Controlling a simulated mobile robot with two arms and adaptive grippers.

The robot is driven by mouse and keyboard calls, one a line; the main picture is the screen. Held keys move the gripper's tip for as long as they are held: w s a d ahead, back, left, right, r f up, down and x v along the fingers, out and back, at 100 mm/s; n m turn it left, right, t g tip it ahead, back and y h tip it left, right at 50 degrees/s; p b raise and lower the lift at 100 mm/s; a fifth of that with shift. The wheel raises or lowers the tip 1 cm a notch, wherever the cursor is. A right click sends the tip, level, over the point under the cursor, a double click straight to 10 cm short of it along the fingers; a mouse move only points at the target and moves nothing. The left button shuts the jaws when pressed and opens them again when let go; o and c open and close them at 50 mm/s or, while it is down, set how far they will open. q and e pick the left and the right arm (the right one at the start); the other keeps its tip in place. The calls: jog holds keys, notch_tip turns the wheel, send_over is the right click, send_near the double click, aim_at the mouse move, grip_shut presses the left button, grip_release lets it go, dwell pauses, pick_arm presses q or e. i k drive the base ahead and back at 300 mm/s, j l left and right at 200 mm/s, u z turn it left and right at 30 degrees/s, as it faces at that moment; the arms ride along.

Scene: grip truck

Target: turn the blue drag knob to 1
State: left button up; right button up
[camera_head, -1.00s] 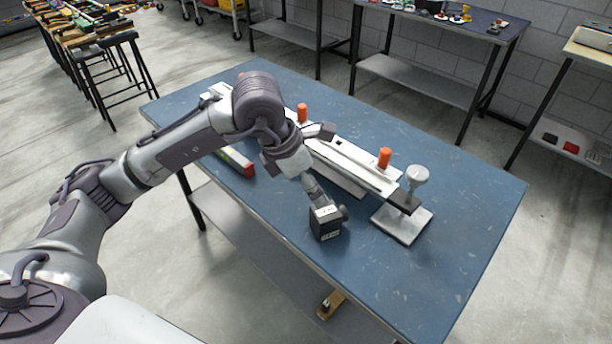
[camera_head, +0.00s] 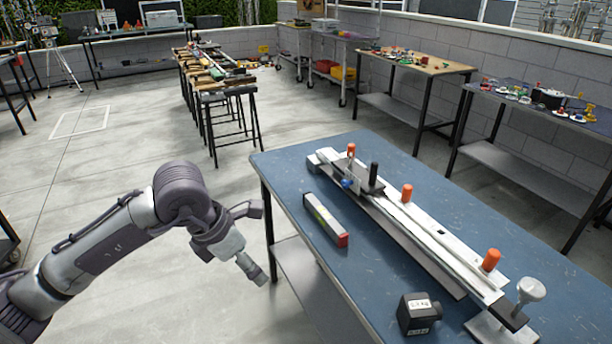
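The blue knob (camera_head: 347,183) is small and sits on a dark carriage with an upright black handle (camera_head: 374,172). The carriage is near the far left end of the long white rail (camera_head: 425,235) on the blue table. The numbers on the knob's scale are too small to read. My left gripper (camera_head: 252,269) hangs low, left of the table's near edge and well apart from the knob. I cannot tell whether its fingers are open or shut. It appears to hold nothing. My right gripper is not in view.
Orange knobs (camera_head: 407,193) stand along the rail. A grey-and-red box (camera_head: 326,220) lies in front of it. A black block (camera_head: 418,313) and a white-knobbed stand (camera_head: 530,289) are at the near right. Bare blue tabletop (camera_head: 375,285) lies between the box and block.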

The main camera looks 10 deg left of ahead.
aim_at(346, 184)
jog(key=i+z, duration=0.15)
jog(key=z, duration=0.2)
jog(key=i+j+z, duration=0.15)
jog(key=z, duration=0.2)
jog(key=i+j+z, duration=0.15)
jog(key=z, duration=0.15)
